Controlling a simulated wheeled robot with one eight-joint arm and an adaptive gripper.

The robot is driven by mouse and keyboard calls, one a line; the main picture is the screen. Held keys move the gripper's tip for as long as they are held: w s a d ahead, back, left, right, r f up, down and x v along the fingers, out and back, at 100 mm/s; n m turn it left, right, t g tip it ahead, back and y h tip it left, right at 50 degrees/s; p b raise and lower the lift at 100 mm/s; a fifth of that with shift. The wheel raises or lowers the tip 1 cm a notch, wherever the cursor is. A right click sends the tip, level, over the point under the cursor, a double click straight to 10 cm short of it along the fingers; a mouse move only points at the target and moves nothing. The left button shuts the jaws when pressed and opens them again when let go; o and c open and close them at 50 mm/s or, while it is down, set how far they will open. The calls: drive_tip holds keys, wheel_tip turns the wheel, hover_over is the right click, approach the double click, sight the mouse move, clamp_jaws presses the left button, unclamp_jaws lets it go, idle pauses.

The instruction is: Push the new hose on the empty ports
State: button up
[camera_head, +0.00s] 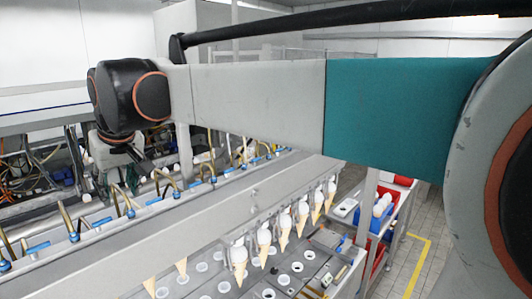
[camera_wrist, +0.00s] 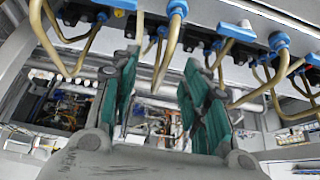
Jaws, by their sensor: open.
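My gripper (camera_wrist: 160,62) is open in the wrist view, its green-padded fingers apart with nothing clearly held between them. A row of blue port fittings (camera_wrist: 278,41) with black blocks crosses the top of that view, above and beyond the fingers. Tan hoses (camera_wrist: 172,38) hang from several fittings, some passing behind the fingers. In the head view, the tan hoses (camera_head: 119,193) curve up from blue fittings (camera_head: 131,213) along a long metal rail. I cannot tell which hose is the new one or which ports are empty. My gripper is mostly hidden under my wrist in the head view.
Several cones (camera_head: 239,262) hang in holders along the machine's front beam (camera_head: 190,222). Below is a metal plate with round holes. A cart with red and blue bins (camera_head: 377,220) stands at right. Cables and machinery (camera_head: 45,170) fill the left. Floor shows at far right.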

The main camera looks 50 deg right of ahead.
drive_tip(key=shift+s+r+p, duration=0.1)
drive_tip(key=shift+r+p, duration=1.3)
drive_tip(key=shift+r, duration=0.9)
